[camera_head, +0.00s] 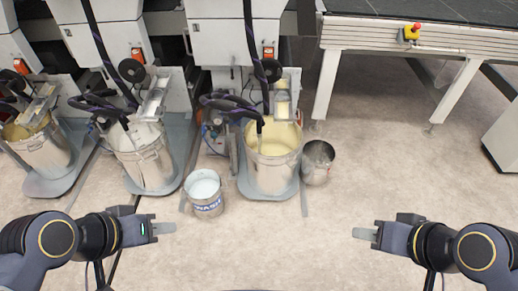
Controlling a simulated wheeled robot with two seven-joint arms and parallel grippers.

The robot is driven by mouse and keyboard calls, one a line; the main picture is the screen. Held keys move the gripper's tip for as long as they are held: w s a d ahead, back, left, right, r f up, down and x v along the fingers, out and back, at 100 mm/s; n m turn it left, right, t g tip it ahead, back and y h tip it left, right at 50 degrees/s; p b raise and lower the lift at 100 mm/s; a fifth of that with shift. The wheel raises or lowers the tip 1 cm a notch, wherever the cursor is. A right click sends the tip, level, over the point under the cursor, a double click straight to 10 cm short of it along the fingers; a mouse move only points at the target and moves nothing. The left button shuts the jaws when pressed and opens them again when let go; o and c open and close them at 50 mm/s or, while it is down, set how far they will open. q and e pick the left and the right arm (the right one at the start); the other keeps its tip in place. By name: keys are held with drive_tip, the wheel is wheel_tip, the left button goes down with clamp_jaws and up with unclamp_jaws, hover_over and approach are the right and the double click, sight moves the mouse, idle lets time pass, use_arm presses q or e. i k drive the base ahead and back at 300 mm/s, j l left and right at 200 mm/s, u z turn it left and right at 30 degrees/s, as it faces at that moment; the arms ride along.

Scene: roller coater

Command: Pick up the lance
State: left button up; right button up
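A thin light lance (259,134) on a black hose stands in the yellow liquid of the middle drum (272,175). A similar pale lance hangs into the white liquid of the drum to its left (146,168). The drum at the far left (40,153) also has hoses over it. Which one the task means, I cannot tell. My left gripper (165,228) is at the lower left, pointing right, in front of and apart from the drums. My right gripper (364,234) is at the lower right, pointing left. Both look empty; the finger gap does not show.
A bucket marked WASH (206,203) with pale liquid and an empty-looking metal bucket (317,170) stand on either side of the middle drum. Coater machines (222,42) rise behind. A conveyor table (400,35) with a red button is at right. The floor between my grippers is clear.

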sight(259, 124)
drive_tip(key=i+l, duration=0.3)
drive_tip(key=i, duration=0.2)
drive_tip(key=i+l+z, duration=0.1)
drive_tip(key=i+l, duration=0.25)
drive_tip(key=i, duration=0.15)
drive_tip(key=i+l, duration=0.3)
drive_tip(key=i, duration=0.25)
drive_tip(key=i+l+z, duration=0.1)
drive_tip(key=i+l, duration=0.15)
drive_tip(key=i, duration=0.25)
